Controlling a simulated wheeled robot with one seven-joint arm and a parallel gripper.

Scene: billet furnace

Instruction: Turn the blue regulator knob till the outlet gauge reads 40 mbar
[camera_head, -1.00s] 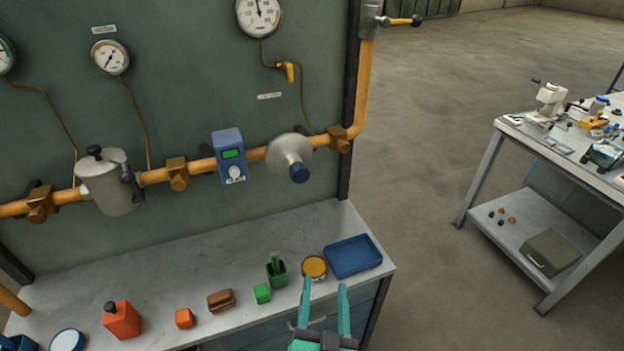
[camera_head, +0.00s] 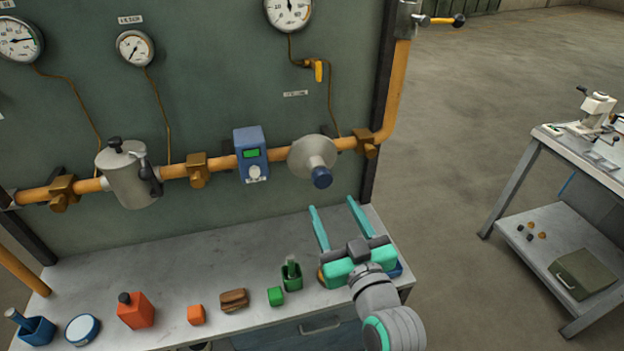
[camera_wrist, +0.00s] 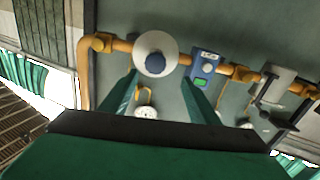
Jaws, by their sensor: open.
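The blue regulator knob (camera_head: 322,177) sits on the front of the round grey regulator (camera_head: 308,156) on the orange pipe. In the wrist view the knob (camera_wrist: 155,63) shows ahead of my fingers, roughly between their lines. My gripper (camera_head: 338,208) is open and empty, below and a little right of the knob, and apart from it. The gauge at the top (camera_head: 289,12), cut by the picture edge, has a thin tube down to the pipe right of the regulator. Its scale is too small to read surely.
A blue box with a green display (camera_head: 251,154) is left of the regulator. Other gauges (camera_head: 134,47) are left.

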